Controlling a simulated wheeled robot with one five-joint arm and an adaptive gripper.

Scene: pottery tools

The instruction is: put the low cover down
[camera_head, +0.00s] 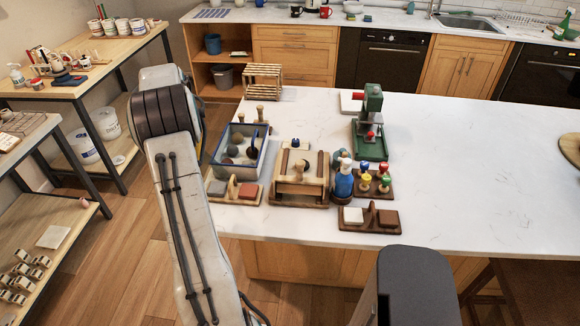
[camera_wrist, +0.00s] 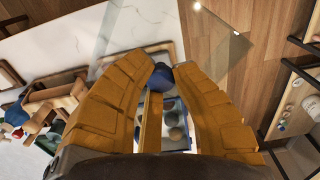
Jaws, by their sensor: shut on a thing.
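My gripper (camera_wrist: 168,72) shows in the wrist view, its two amber fingers closed on a small dark blue knob (camera_wrist: 160,80). A faint clear pane (camera_wrist: 215,45) spreads beyond the fingertips over the floor and table edge. The knob and pane appear to be the low cover, though their join is hard to see. Behind the fingers is the blue-rimmed box with round balls (camera_wrist: 176,116). In the head view this open box (camera_head: 217,157) stands at the table's left edge. My gripper is hidden behind my arm there, and I cannot tell the cover's height.
A wooden box (camera_head: 300,187) with a knobbed lid stands right of the ball box. Beyond are a blue bottle (camera_head: 344,182), a stamp stand (camera_head: 374,187) and a green press (camera_head: 370,130). Block holders (camera_head: 369,219) line the front. The table's right side (camera_head: 470,170) is clear.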

